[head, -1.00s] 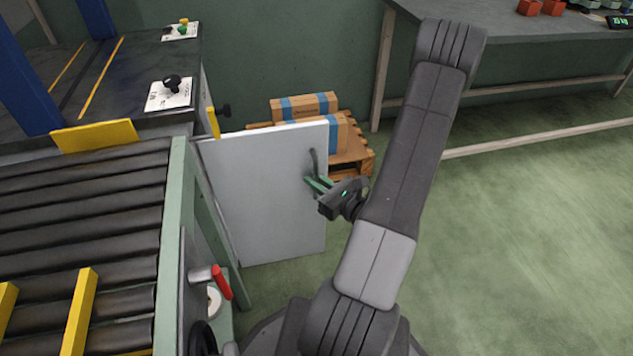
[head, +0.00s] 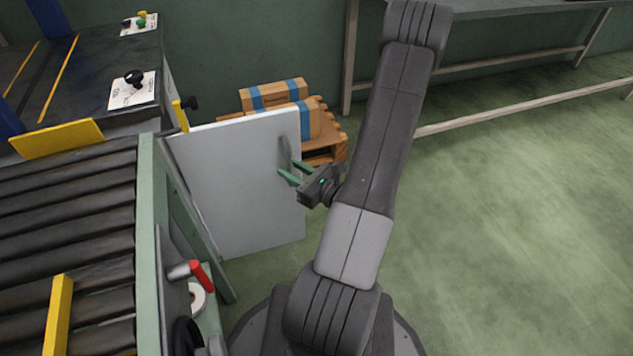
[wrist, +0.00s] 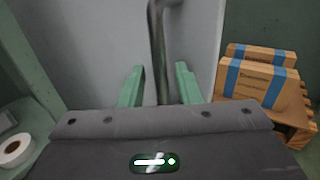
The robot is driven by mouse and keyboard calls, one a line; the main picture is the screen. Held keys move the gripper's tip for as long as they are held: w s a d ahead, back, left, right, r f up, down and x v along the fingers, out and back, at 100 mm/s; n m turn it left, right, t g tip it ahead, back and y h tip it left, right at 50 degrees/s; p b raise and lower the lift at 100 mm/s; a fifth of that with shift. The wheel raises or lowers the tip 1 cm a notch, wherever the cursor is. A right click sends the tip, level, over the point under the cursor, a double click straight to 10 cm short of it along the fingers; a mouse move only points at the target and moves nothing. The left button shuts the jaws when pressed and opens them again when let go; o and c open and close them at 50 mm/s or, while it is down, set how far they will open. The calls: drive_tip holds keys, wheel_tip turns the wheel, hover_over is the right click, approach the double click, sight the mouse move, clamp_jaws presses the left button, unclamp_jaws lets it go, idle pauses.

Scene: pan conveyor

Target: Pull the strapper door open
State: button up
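The strapper door (head: 235,190) is a pale grey panel. It stands swung out from the machine's side, at an angle to the roller conveyor. Its dark upright bar handle (head: 285,150) is near the free edge; it also shows in the wrist view (wrist: 158,45). My gripper (head: 288,168) is at the handle, its green fingers pointing at the door. In the wrist view the fingers (wrist: 158,84) are spread, with the handle bar between them and a visible gap on each side. The handle's lower end is hidden behind my gripper body.
The roller conveyor (head: 70,220) with a green side frame lies left. A red-handled lever (head: 201,276) and a white tape roll (head: 197,298) are beside it. Boxes (head: 273,95) on a wooden pallet (head: 325,150) stand behind the door. Green floor is free on the right.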

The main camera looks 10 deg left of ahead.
drive_tip(key=p+v, duration=0.2)
drive_tip(key=v, duration=1)
drive_tip(key=shift+s+d, duration=0.2)
drive_tip(key=shift+d, duration=0.15)
drive_tip(key=shift+w+a, duration=0.1)
drive_tip(key=shift+b+x, duration=1.15)
drive_tip(key=shift+x, duration=5.65)
drive_tip(key=shift+r, duration=0.1)
